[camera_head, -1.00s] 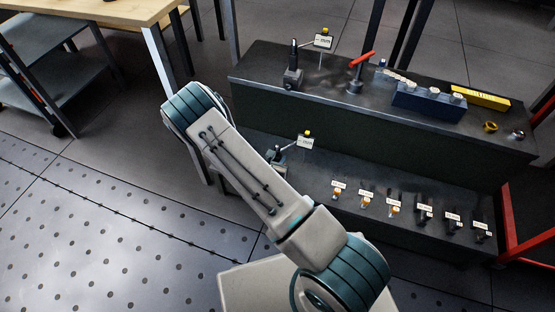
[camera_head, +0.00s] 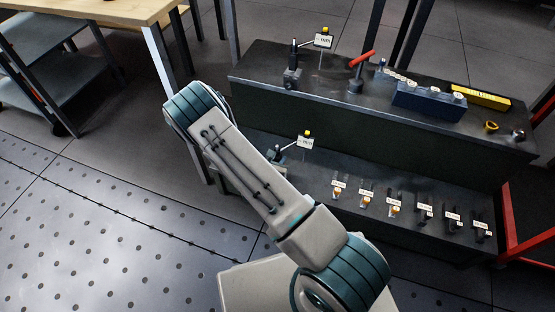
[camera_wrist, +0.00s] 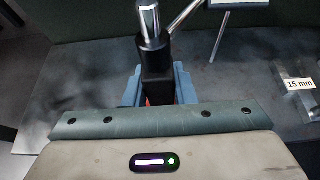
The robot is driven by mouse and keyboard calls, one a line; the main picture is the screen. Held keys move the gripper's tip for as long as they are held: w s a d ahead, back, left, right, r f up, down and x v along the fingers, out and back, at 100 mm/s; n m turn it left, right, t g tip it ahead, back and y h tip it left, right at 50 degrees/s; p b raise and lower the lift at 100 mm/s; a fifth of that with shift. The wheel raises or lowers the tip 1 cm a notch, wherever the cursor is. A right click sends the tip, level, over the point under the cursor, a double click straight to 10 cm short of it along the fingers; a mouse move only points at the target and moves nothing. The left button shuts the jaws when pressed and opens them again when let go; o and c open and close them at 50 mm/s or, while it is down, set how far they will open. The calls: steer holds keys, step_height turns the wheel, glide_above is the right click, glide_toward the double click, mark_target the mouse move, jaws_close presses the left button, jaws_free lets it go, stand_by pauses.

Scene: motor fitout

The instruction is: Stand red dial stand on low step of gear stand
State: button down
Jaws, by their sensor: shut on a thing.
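My gripper (camera_wrist: 158,84) is shut on the dial stand (camera_wrist: 153,58), a dark block with a silver post and a side arm. A small red patch shows low on the block between the fingers. The stand looks upright over the low step (camera_wrist: 235,90) of the gear stand; I cannot tell whether its base touches. In the head view, my arm hides the gripper and most of the held stand (camera_head: 275,154); its side arm and white dial card (camera_head: 305,142) show past the arm. The low step (camera_head: 320,165) runs to the right.
A similar stand (camera_head: 292,76), a red-handled tool (camera_head: 357,76), a blue block (camera_head: 428,101) and a yellow block (camera_head: 481,96) occupy the upper step. Several labelled small parts (camera_head: 394,204) line the low step's front right. A red frame (camera_head: 510,228) borders the right end.

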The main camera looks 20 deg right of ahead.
steer(key=shift+f, duration=0.15)
steer(key=c, duration=1.1)
jaws_free()
steer(key=shift+f, duration=0.1)
steer(key=p+v, duration=0.4)
steer(key=v, duration=0.9)
steer(key=shift+s+a+r, duration=0.2)
steer(key=shift+s+r, duration=0.05)
steer(key=shift+r, duration=0.05)
